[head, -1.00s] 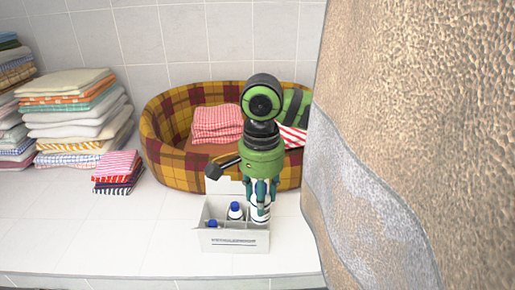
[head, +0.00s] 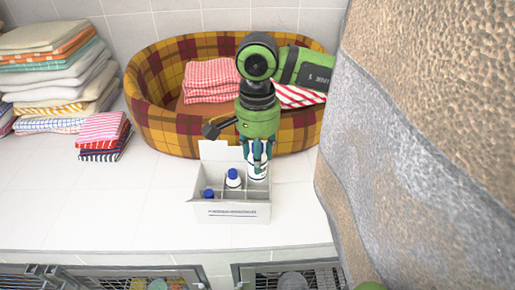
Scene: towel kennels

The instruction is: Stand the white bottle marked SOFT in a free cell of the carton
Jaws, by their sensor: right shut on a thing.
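My right gripper (head: 257,166) points down over the back right of the carton. It is shut on a white bottle (head: 258,173), which is upright between the fingers. The fingers hide most of the bottle, and I cannot read any marking on it. Its base is at or inside the back right cell; I cannot tell whether it touches the floor there. The light grey carton (head: 232,213) has dividers and a raised back flap. A white bottle with a blue cap (head: 233,180) stands in a back cell. Another blue-capped bottle (head: 208,194) is at the left. My left gripper is not in view.
A plaid pet bed (head: 170,125) with folded red-checked towels (head: 211,80) stands close behind the carton. Towel stacks (head: 55,75) are at the left. The white tiled ledge (head: 110,215) is clear left of the carton.

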